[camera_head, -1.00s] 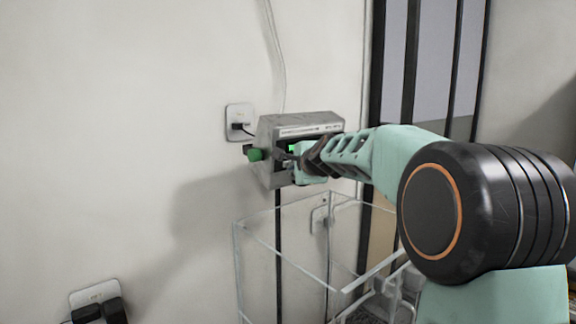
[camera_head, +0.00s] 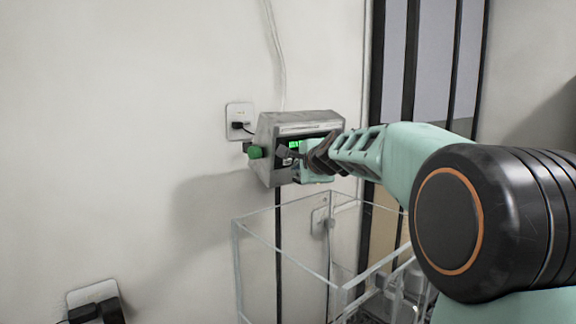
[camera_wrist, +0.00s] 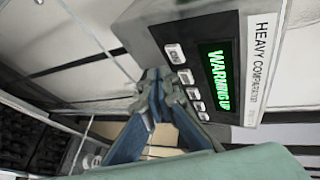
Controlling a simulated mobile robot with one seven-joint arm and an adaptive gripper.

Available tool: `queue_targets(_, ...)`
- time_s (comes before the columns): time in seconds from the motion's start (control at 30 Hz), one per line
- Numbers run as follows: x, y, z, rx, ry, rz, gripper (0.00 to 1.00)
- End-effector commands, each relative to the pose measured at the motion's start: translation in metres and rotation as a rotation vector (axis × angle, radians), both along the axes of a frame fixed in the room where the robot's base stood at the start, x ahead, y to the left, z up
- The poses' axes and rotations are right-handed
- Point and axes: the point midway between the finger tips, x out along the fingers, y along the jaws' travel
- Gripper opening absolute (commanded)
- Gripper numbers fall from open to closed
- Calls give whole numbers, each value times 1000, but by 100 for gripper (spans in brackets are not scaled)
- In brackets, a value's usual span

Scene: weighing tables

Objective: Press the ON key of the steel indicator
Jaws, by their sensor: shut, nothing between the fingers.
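The steel indicator (camera_head: 268,130) is a grey box at the wall with a green knob (camera_head: 255,153) on its left side. In the wrist view, its face (camera_wrist: 160,32) carries a lit green display (camera_wrist: 217,76) reading "WARMING UP" and a label reading "HEAVY COMPARATOR". A row of pale keys runs beside the display; the end key (camera_wrist: 174,53) appears to read ON. My gripper (camera_wrist: 155,76) is shut and empty, its tips close to the key row, just below the ON key in the picture. Contact cannot be told. In the head view, my gripper (camera_head: 285,156) partly covers the face.
A clear open-topped box (camera_head: 283,258) stands below the indicator and my forearm. A wall socket (camera_head: 239,117) with a plug is left of the indicator, and another socket (camera_head: 92,295) is at lower left. A dark-framed panel (camera_head: 410,60) is at right.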

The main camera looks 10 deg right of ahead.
Motion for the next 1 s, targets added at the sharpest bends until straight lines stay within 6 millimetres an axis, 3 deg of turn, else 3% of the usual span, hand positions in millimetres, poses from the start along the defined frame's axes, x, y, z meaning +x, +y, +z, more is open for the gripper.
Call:
queue_targets(0.17, -3, -3, -2, -1, -1, -2, 0)
queue_targets(0.7, -40, -27, -9, -1, -1, -2, 0)
queue_targets(1.0, -41, -28, -7, 0, 0, -1, 0)
